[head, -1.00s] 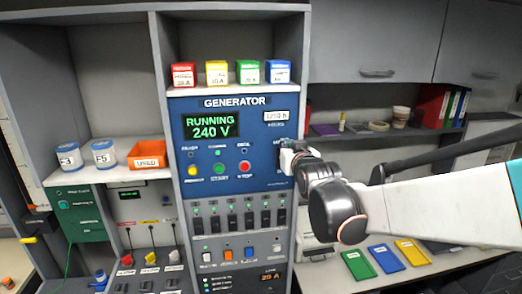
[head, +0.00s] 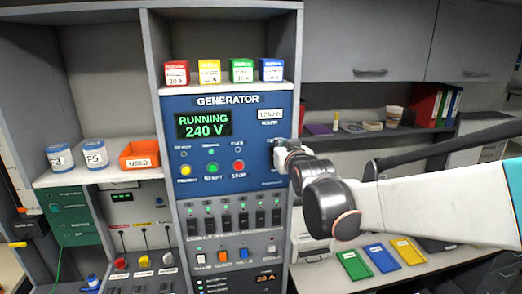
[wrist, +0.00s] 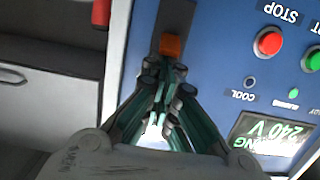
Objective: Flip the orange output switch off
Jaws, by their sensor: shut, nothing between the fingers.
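The generator panel (head: 250,145) is blue, and its screen (head: 204,124) reads RUNNING 240 V. An orange switch lever (wrist: 171,45) sits in a dark slot on the panel's right side in the wrist view. My gripper (wrist: 165,70) is shut and empty, its fingertips just beside the lever; I cannot tell whether they touch it. In the head view my gripper (head: 279,148) is at the panel's right edge and hides that lever. A small orange switch (head: 222,256) also sits low on the panel, between a white and a blue one; its label is unreadable.
Red stop (head: 239,167), green start (head: 211,169) and yellow (head: 185,171) buttons lie left of my gripper. A row of black breakers (head: 227,219) is below. Colored boxes (head: 209,72) stand on the shelf above. A counter with colored trays (head: 382,258) is at the right.

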